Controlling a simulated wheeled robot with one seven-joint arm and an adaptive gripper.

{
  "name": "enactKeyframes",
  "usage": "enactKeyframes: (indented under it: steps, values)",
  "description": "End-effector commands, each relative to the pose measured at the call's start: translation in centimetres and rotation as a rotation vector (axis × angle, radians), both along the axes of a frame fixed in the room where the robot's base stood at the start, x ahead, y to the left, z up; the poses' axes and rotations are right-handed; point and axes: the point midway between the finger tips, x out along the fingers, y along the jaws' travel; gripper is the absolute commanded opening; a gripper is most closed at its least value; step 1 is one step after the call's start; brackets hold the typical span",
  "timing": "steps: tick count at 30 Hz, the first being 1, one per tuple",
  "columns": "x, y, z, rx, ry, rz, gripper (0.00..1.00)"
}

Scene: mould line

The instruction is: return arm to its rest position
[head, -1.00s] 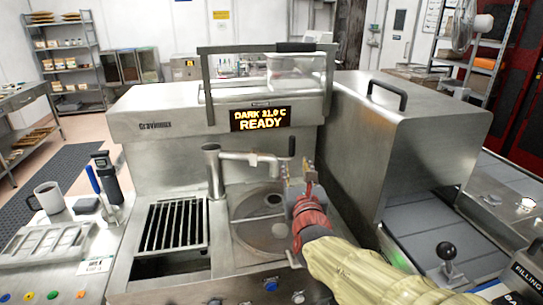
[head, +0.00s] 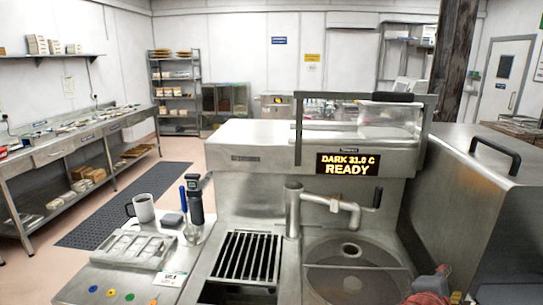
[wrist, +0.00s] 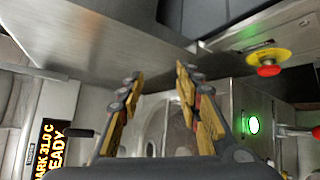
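My gripper (wrist: 159,74) shows in the wrist view with its two yellow and dark fingers apart and nothing between them. In the head view only a red and yellowish bit of my arm shows at the bottom right edge; the fingers are not clear there. The wrist view is tilted, with a steel housing close above the fingers. The steel machine's display (head: 348,164) reads "DARK 31.0 C READY"; part of it also shows at the left of the wrist view (wrist: 52,150).
A steel hood with a black handle (head: 495,155) stands at the right. The round basin (head: 355,275), spout (head: 293,210) and black grate (head: 245,258) lie in front. A mug (head: 144,208) stands left. A red-and-yellow stop button (wrist: 268,66) is near the gripper. Open floor lies left.

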Motion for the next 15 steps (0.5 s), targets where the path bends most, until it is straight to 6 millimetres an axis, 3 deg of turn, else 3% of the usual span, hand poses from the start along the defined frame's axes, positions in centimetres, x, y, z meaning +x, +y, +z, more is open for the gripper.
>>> enactKeyframes:
  steps: [8,15]
  values:
    - [-6.1,1.2,-3.6,0.376,-0.089,-0.255,0.34]
    - [-10.5,5.0,-6.5,0.709,-0.146,-0.461,0.34]
